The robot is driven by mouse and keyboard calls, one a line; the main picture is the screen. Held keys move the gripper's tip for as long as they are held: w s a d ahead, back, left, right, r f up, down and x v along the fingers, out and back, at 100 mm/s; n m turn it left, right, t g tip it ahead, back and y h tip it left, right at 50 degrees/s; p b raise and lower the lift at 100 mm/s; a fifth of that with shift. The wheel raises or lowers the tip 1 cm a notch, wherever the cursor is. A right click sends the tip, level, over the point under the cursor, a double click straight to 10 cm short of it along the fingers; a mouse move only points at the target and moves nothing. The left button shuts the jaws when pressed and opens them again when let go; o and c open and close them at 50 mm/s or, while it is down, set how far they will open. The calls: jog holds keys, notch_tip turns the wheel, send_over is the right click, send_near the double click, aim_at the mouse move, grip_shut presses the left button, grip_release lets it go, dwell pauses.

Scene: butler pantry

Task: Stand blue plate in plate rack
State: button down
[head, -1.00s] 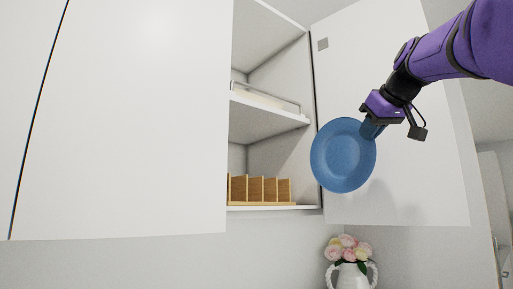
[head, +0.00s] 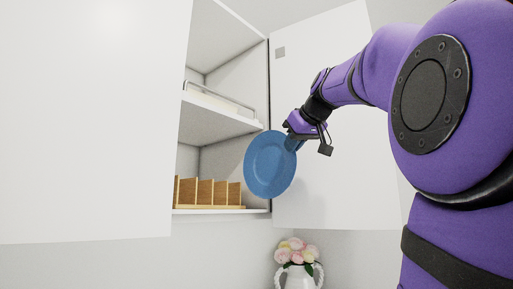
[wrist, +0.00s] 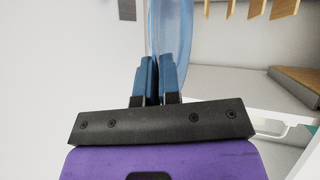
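The blue plate (head: 270,165) is held up on edge in front of the right side of the open cabinet, its face toward the head camera. My gripper (head: 291,143) is shut on the plate's upper right rim. In the wrist view, the plate (wrist: 170,30) shows edge-on between the two blue fingers of my gripper (wrist: 159,75). The wooden plate rack (head: 208,193) stands on the cabinet's lowest shelf, left of the plate. Its upright dividers look empty. The rack also shows at the top right of the wrist view (wrist: 256,8).
The cabinet's middle shelf (head: 220,113) holds a railed tray (head: 215,97) above the rack. The right door (head: 335,190) stands open behind my gripper. A large white door (head: 90,120) fills the left. A white vase with pink flowers (head: 298,275) stands below.

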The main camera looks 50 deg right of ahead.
jog(key=w+d+f, duration=0.1)
jog(key=w+f, duration=0.1)
jog(key=w, duration=1.7)
jog(key=shift+w+f, duration=0.15)
jog(key=shift+w, duration=0.15)
dwell(0.9)
dwell(0.5)
jog(key=shift+d, duration=0.1)
jog(key=c, duration=1.2)
grip_release()
jog(key=shift+f, duration=0.1)
jog(key=shift+c, duration=0.2)
jog(key=v, duration=1.1)
